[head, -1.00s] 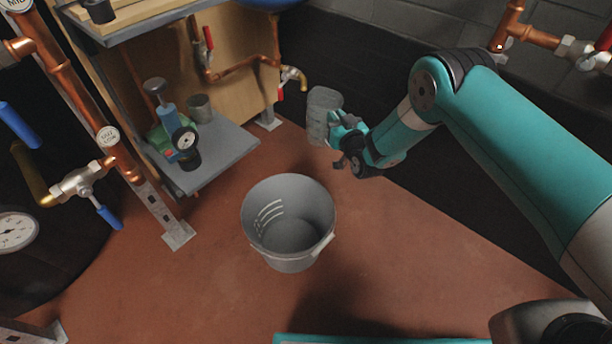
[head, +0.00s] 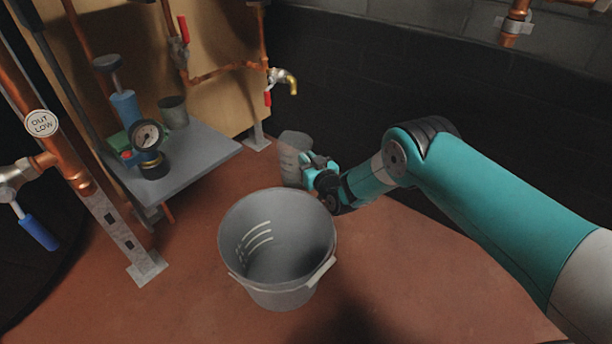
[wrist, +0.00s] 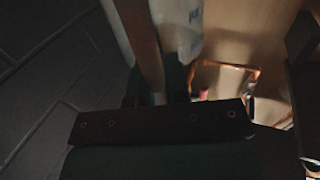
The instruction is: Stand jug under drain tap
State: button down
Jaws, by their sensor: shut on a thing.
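The jug (head: 293,158) is translucent grey with faint markings and stands upright, its right side at my gripper (head: 318,170). My gripper is shut on the jug, to the lower right of the tap in the head view. Part of the jug (wrist: 180,30) also shows pale and blurred at the top of the wrist view. The drain tap (head: 283,80) has a brass spout and a red lever and sits on copper pipe at the back. The spout is above the jug in the picture. I cannot tell whether the jug touches the floor.
A grey bucket (head: 277,250) stands on the red floor in front of the jug. A grey shelf (head: 190,165) at left holds a pump with a gauge (head: 147,135) and a metal cup (head: 174,110). A dark wall is behind. Floor at the right is clear.

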jog(key=shift+f+b, duration=0.8)
jog(key=shift+f, duration=0.8)
jog(key=c, duration=1.1)
grip_release()
